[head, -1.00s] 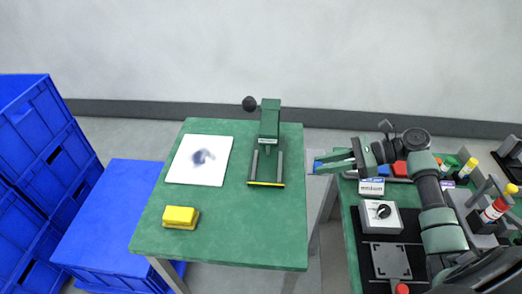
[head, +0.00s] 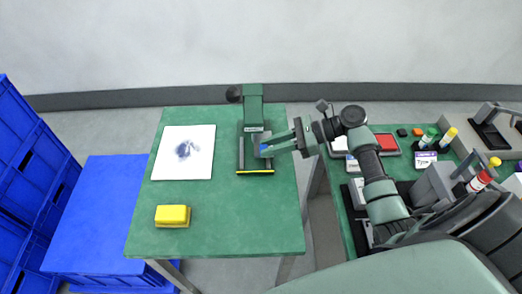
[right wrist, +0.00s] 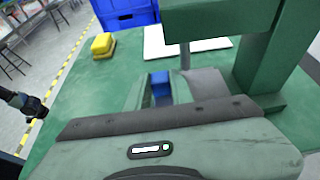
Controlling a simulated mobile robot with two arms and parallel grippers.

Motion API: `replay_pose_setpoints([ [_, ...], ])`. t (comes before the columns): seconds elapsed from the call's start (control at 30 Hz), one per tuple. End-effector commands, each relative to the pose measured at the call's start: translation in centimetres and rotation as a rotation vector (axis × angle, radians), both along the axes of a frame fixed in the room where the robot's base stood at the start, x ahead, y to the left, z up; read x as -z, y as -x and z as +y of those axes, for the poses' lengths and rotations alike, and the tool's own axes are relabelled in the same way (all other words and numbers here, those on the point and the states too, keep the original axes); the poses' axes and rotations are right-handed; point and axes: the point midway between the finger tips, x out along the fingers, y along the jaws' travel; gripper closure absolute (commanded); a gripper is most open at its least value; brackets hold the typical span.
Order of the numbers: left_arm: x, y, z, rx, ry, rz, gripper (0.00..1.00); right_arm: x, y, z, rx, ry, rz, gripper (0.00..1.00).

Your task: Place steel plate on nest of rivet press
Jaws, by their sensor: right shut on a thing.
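The green rivet press (head: 253,97) stands at the back of the green table. Its base has dark side rails and a yellow front strip (head: 255,172); the nest under the press head is largely covered. My right gripper (head: 268,149) reaches in from the right, with its blue fingertips just under the press head. A grey flat piece, apparently the steel plate (right wrist: 203,85), shows beside the blue fingertips in the right wrist view, and the gripper is shut on it. I cannot tell whether it touches the nest. My left gripper is out of view.
A white sheet with a dark smudge (head: 200,165) lies left of the press. A yellow block (head: 173,215) sits near the front left. Blue crates (head: 95,215) stand left of the table. The table's front middle is clear. A second bench (head: 352,222) is at right.

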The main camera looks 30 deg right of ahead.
Motion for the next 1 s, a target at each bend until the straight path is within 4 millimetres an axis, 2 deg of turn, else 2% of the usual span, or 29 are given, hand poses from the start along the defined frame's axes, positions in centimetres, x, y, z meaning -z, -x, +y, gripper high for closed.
replay_pose_setpoints([
  [0.03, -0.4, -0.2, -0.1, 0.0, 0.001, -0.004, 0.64, -0.3, -0.4, 1.0, -0.001, -0.003, -0.002, 1.0],
  [0.2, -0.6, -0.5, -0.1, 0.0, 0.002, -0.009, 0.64, 0.0, -1.2, 2.4, 0.0, -0.001, 0.0, 1.0],
  [0.5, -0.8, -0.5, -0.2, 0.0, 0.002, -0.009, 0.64, 3.3, -1.2, 2.4, 0.001, -0.002, 0.002, 1.0],
  [0.87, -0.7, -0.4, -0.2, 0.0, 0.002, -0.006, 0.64, 3.8, -1.1, 2.4, 0.001, -0.001, 0.002, 1.0],
  [0.9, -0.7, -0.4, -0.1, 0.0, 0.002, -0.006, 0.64, 3.8, -1.1, 2.4, 0.001, -0.001, 0.002, 0.7],
  [0.97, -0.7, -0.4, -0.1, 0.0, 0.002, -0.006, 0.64, 3.8, -1.1, 2.4, 0.001, -0.001, 0.002, 0.56],
  [1.0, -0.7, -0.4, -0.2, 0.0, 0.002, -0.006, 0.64, 3.8, -1.1, 2.4, 0.001, -0.001, 0.002, 0.56],
])
